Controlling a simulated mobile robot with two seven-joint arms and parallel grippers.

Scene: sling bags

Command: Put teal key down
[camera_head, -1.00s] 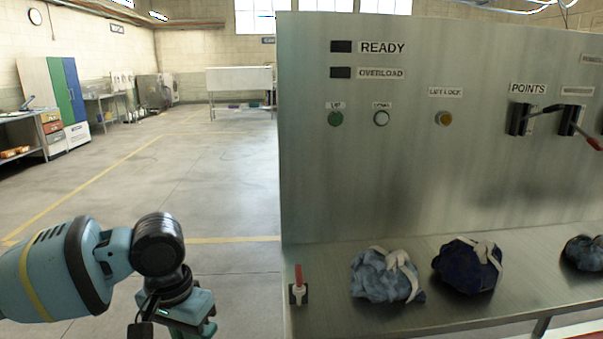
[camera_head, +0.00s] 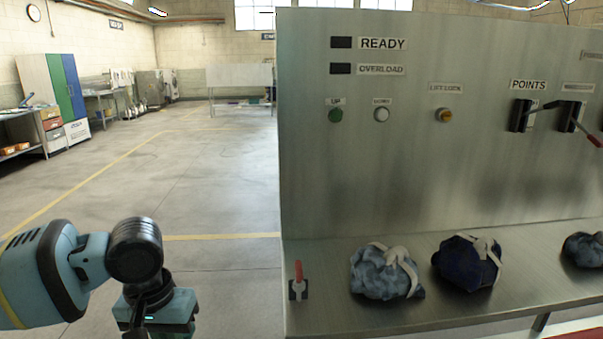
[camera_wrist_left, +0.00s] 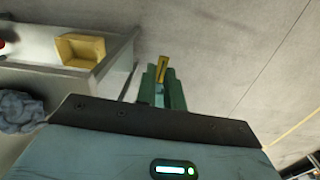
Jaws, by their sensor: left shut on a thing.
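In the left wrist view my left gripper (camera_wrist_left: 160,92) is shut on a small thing. Its light-blue lower part, which may be the teal key (camera_wrist_left: 159,89), shows between the fingers, with a yellow piece (camera_wrist_left: 162,68) beyond it. The key's shape cannot be made out. The gripper is over the floor, apart from the bench edge on the left. In the head view only my left arm's wrist shows at the lower left; its fingers are out of frame. My right gripper is not in view.
A yellow open tray (camera_wrist_left: 85,48) sits on the metal bench (camera_head: 330,315). A light-blue bag (camera_head: 385,272) and dark-blue bag (camera_head: 465,265) lie on the bench, with another dark bag (camera_head: 583,250) farther right. A red-handled switch (camera_head: 298,280) stands at its left end. The floor left is clear.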

